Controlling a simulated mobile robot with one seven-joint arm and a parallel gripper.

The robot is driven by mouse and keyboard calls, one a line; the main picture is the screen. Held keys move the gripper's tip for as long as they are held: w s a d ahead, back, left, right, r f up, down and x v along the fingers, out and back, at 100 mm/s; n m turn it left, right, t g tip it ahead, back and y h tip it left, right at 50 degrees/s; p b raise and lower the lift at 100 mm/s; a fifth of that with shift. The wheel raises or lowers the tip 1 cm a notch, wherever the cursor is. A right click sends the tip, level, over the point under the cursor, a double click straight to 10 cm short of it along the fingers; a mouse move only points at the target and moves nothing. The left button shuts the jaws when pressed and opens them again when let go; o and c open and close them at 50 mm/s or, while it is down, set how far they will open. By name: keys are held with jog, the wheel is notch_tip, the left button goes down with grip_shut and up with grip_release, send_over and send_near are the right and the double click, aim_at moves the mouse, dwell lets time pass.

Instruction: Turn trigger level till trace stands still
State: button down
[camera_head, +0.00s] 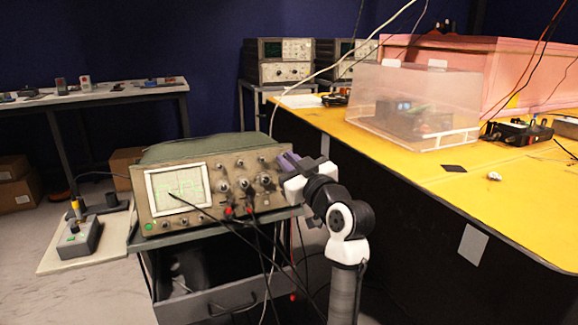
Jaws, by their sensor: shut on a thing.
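A grey-green oscilloscope (160,226) stands on a dark cart in the lower middle of the head view. Its lit screen (178,188) shows a pale green trace; I cannot tell from one frame whether it is still. Several knobs (223,186) sit to the right of the screen. My gripper (284,170), with purple fingers, is at the right end of the front panel. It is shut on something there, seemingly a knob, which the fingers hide. I cannot read the labels, so the trigger level knob is not identifiable.
A yellow bench (440,188) with a clear plastic box (412,85) stands at right. A small grey box (80,240) lies on a board at left.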

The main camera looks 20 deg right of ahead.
dwell(0.3)
jog(key=c, duration=1.5)
grip_release()
jog(key=shift+o, duration=0.2)
jog(key=v, duration=1.3)
jog(key=shift+s+f, duration=0.2)
jog(key=shift+s, duration=0.15)
jog(key=shift+d, duration=0.1)
